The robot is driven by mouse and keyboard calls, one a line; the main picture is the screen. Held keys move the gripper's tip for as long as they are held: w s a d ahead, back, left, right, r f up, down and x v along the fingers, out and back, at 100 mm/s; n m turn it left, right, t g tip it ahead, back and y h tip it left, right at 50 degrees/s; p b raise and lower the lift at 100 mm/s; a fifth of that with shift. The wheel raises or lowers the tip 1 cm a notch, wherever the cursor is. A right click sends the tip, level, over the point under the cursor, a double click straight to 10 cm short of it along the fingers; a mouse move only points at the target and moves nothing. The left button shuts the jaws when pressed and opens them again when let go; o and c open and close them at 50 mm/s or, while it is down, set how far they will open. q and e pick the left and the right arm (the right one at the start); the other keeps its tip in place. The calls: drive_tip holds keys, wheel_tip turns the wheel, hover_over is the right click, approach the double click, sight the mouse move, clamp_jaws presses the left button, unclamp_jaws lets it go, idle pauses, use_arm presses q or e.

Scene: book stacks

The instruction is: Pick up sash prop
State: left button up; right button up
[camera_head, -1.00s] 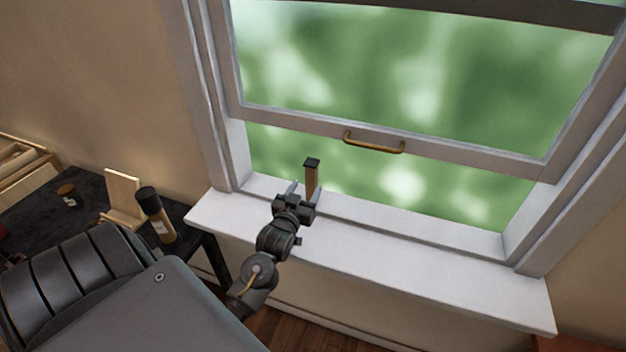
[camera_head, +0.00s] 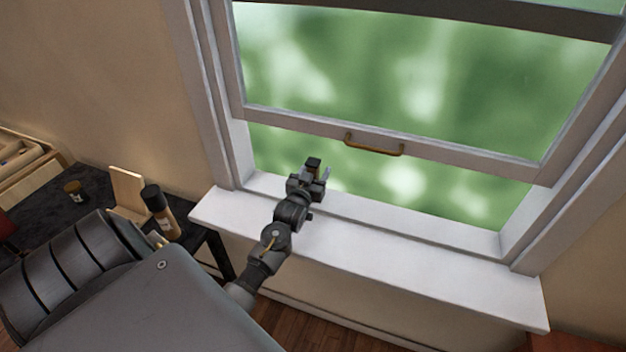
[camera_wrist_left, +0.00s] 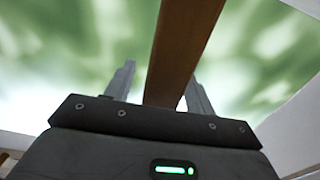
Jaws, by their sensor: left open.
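The sash prop is an upright wooden stick with a dark cap (camera_head: 313,162). In the head view my left gripper (camera_head: 318,174) is at it, above the white window sill, and hides most of its wood. In the left wrist view the brown prop (camera_wrist_left: 182,50) rises between the two open fingers of my left gripper (camera_wrist_left: 158,90). It is nearer the right finger, with a gap to the left one; I cannot tell whether the right finger touches it. The prop's foot is hidden. My right gripper is not in view.
The raised window sash with a brass handle (camera_head: 373,146) is above and right of my gripper. The white sill (camera_head: 420,262) is clear to the right. A dark table (camera_head: 100,192) at left holds a dark-capped bottle (camera_head: 160,212), a wooden stand (camera_head: 127,190) and a small jar (camera_head: 74,191).

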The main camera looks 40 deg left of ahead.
use_arm(q)
drive_tip(key=shift+c, duration=0.4)
drive_tip(key=c, duration=1)
drive_tip(key=shift+c, duration=0.2)
drive_tip(key=shift+r, duration=0.1)
